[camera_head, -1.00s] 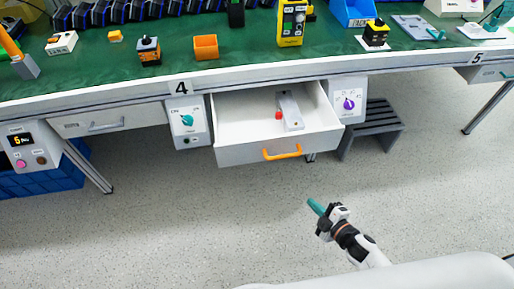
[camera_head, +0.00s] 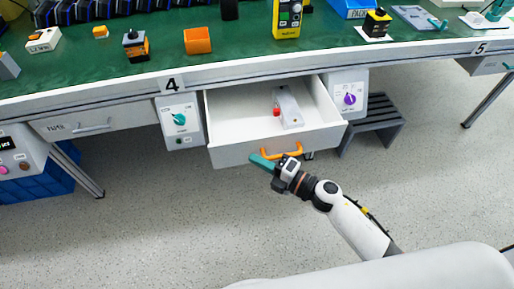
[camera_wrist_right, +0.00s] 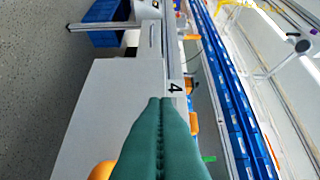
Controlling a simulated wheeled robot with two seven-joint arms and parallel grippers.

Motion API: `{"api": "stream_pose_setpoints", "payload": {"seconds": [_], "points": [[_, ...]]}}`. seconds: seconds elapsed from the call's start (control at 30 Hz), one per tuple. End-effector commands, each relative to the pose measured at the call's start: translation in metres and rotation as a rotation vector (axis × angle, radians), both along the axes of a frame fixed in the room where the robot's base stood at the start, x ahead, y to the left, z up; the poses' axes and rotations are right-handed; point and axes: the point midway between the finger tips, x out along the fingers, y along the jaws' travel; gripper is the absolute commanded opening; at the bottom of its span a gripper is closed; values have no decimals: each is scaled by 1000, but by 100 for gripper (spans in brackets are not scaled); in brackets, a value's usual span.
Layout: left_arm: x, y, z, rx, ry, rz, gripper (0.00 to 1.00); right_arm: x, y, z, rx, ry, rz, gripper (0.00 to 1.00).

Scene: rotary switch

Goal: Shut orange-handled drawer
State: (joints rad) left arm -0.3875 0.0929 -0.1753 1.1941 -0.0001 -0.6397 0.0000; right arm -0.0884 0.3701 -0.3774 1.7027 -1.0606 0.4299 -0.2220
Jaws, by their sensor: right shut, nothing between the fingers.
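The white drawer (camera_head: 235,152) with the orange handle (camera_head: 296,151) stands pulled out under the green-topped bench. A grey-white device with a red knob (camera_head: 276,112) lies inside it. My right gripper (camera_head: 262,161), with teal fingers, is shut and empty just in front of the drawer front, left of the handle. Whether it touches the front cannot be told. In the right wrist view the closed teal fingers (camera_wrist_right: 162,110) point along the drawer front (camera_wrist_right: 85,125), and part of the orange handle (camera_wrist_right: 101,171) shows at the bottom left. My left gripper is not in view.
A box with a teal knob (camera_head: 180,119) hangs left of the drawer, and one with a purple knob (camera_head: 350,98) hangs right. A grey step stool (camera_head: 380,122) stands to the right. A closed drawer (camera_head: 100,122) is farther left. The floor in front is clear.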

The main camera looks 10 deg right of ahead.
Motion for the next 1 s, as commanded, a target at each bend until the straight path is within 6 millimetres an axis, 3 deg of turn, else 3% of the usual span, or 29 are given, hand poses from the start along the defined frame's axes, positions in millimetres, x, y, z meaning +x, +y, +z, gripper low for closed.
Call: {"api": "stream_pose_setpoints", "payload": {"seconds": [0.1,0.23,0.77,0.9,1.0], "points": [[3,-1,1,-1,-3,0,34,21,-1,0,-1,-2,-2,0],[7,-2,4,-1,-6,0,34,33,-1,0,1,-1,-1,0],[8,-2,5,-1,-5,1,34,40,-1,-1,1,1,-1,0],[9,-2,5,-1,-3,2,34,49,-1,-1,-1,-1,-2,0],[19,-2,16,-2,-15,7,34,63,0,-1,-1,-2,-2,0]]}}
